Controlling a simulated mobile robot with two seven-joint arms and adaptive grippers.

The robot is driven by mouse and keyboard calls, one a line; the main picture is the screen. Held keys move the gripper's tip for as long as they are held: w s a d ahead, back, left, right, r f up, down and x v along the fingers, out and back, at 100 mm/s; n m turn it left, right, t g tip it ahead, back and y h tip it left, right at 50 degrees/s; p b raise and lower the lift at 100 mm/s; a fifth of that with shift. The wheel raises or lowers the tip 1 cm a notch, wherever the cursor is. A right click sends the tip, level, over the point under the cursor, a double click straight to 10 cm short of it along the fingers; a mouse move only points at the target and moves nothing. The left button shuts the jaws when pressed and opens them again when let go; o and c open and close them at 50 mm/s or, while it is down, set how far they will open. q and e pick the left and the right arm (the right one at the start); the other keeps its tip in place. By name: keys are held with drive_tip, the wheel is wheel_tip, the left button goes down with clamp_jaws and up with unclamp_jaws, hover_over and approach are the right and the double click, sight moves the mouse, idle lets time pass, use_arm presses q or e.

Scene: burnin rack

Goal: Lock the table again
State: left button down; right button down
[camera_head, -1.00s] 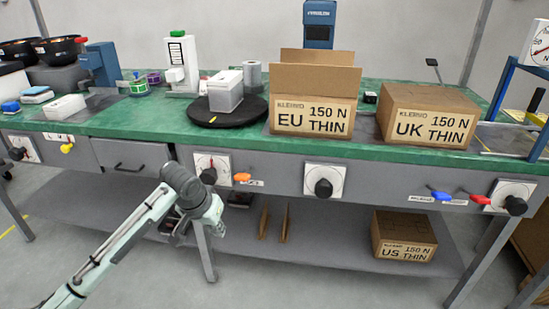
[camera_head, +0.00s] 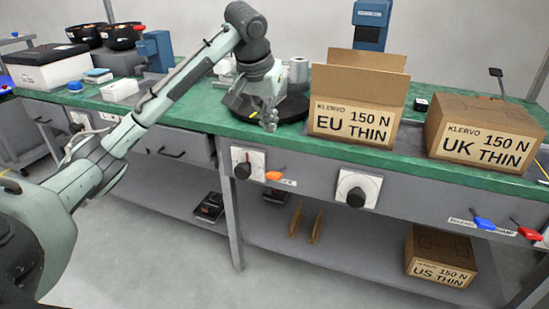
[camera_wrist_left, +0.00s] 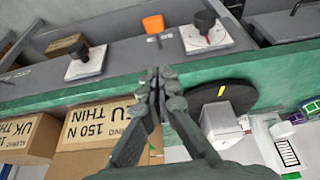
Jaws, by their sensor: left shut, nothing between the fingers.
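An orange lever handle (camera_head: 273,176) sits on the grey front panel of the bench, beside a small label I cannot read. It also shows near the top of the left wrist view (camera_wrist_left: 153,24). A black round turntable (camera_head: 292,108) with a yellow mark lies on the green top above it, partly hidden by my arm. My left gripper (camera_head: 268,122) is shut and empty, near the front edge of the bench top, above the lever and in front of the turntable. In the left wrist view, its closed fingers (camera_wrist_left: 160,80) point toward the front panel, apart from the lever.
A dial with a black knob (camera_head: 242,170) is just left of the lever; another dial (camera_head: 357,190) is to its right. Blue (camera_head: 484,224) and red (camera_head: 527,233) levers are further right. An open EU box (camera_head: 355,115) stands right of my gripper. Pale containers stand on the turntable.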

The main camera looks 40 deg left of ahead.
use_arm(q)
hover_over(273, 173)
drive_tip(key=w, duration=0.1)
wheel_tip(273, 173, down, 10)
drive_tip(key=shift+w+a+r, duration=0.1)
drive_tip(key=shift+w+r, duration=0.05)
drive_tip(key=shift+r, duration=0.05)
drive_tip(key=shift+s+f, duration=0.3)
drive_tip(key=shift+f, duration=0.25)
drive_tip(key=shift+s+f, duration=0.25)
drive_tip(key=shift+f, duration=0.3)
drive_tip(key=shift+s+f, duration=0.1)
drive_tip(key=shift+f, duration=0.2)
drive_tip(key=shift+s+d+f, duration=0.1)
drive_tip(key=shift+d+f, duration=0.1)
drive_tip(key=shift+f, duration=0.05)
